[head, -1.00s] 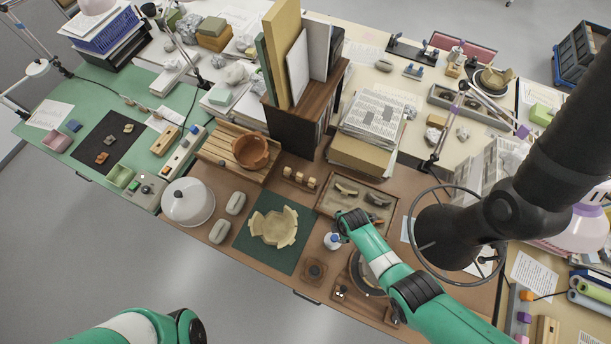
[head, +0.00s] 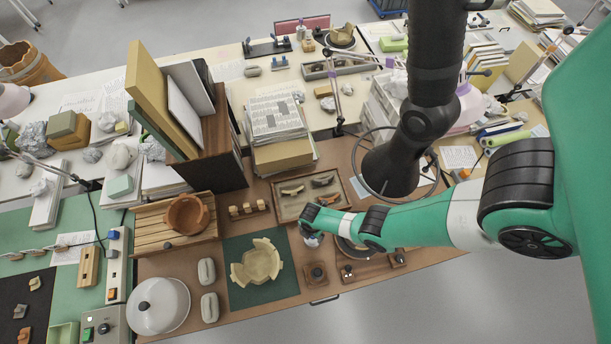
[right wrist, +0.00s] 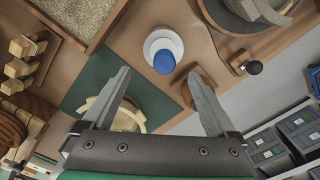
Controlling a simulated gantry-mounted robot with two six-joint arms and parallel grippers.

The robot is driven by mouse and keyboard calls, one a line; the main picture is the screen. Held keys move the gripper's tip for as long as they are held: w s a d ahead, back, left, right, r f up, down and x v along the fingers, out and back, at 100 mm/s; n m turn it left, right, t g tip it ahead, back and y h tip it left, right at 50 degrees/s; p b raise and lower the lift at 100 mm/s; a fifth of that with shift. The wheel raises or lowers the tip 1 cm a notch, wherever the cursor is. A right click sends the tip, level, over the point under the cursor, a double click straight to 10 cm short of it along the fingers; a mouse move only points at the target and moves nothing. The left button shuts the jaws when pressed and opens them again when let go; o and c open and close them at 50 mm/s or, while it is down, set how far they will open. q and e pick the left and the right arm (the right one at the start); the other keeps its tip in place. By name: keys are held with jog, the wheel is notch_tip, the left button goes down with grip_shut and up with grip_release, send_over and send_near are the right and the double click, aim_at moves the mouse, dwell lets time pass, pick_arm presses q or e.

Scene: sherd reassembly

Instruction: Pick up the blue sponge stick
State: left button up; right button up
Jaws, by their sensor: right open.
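A small blue round-topped piece (right wrist: 164,61), which looks like the sponge stick seen end on, stands in or on a white round holder (right wrist: 163,42) in the right wrist view. Its shaft is hidden below the blue top. In the head view the white holder (head: 312,241) shows small, partly hidden beside my right gripper (head: 306,222). In the right wrist view my right gripper (right wrist: 160,74) is open and empty, with the blue top between the lines of its fingertips and apart from both. My left gripper is out of view.
A green mat (head: 234,297) with a cream sherd bowl (head: 258,262) lies left of the holder. A sand tray (head: 278,211) is behind it. A small wooden stand (head: 316,274) is in front, and a dark round turntable (right wrist: 228,15) is close on the right.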

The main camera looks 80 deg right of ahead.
pick_arm(q)
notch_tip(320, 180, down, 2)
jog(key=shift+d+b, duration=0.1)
jog(key=shift+b, duration=0.25)
pick_arm(e)
notch_tip(320, 180, down, 2)
jog(key=shift+d, duration=0.1)
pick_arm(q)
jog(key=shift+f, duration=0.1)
pick_arm(e)
jog(key=shift+f, duration=0.15)
pick_arm(q)
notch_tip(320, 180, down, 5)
jog(key=b, duration=0.5)
pick_arm(e)
jog(key=f, duration=0.2)
jog(key=s+f, duration=0.1)
jog(key=f, duration=0.2)
jog(key=shift+d, duration=0.2)
jog(key=shift+w, duration=0.1)
jog(key=shift+r, duration=0.1)
jog(key=c, duration=1.1)
notch_tip(320, 180, up, 10)
jog(key=p, duration=0.9)
jog(key=shift+p, duration=0.3)
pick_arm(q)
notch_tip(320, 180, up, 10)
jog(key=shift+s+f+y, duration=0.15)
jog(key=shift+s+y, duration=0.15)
